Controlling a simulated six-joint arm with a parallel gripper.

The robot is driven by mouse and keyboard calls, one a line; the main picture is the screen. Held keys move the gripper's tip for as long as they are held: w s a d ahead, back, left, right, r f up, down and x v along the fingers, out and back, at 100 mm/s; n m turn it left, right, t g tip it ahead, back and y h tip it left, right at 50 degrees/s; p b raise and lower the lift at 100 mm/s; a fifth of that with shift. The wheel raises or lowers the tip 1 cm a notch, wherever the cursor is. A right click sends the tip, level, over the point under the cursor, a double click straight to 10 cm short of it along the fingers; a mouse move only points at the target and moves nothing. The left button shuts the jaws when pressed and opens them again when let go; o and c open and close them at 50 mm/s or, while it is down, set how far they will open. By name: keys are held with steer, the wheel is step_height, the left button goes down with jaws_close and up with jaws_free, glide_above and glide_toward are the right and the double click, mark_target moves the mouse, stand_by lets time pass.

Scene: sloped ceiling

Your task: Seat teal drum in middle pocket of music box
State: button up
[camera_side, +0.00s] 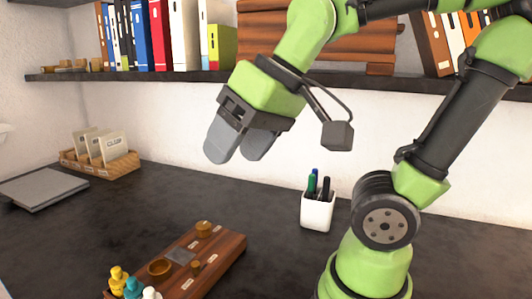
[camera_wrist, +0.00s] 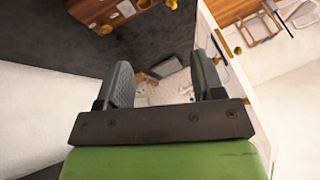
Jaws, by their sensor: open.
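A brown wooden box (camera_side: 225,262), which I take for the music box, lies low in the side view. I cannot tell which pocket is the middle one. My gripper (camera_side: 232,156) is open and empty, high above and behind the box. In the wrist view, its fingers (camera_wrist: 160,62) are apart, and part of the box (camera_wrist: 88,10) shows at top left.
A card tray (camera_side: 100,162) and a grey closed laptop-like slab (camera_side: 42,187) lie at left. A shelf (camera_side: 170,74) with binders runs behind my gripper. The dark desk (camera_side: 260,205) is clear between.

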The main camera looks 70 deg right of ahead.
steer(key=s, duration=0.1)
steer(key=s+f+m+t, duration=0.1)
steer(key=s, duration=0.1)
steer(key=shift+s+d, duration=0.2)
steer(key=shift+s, duration=0.05)
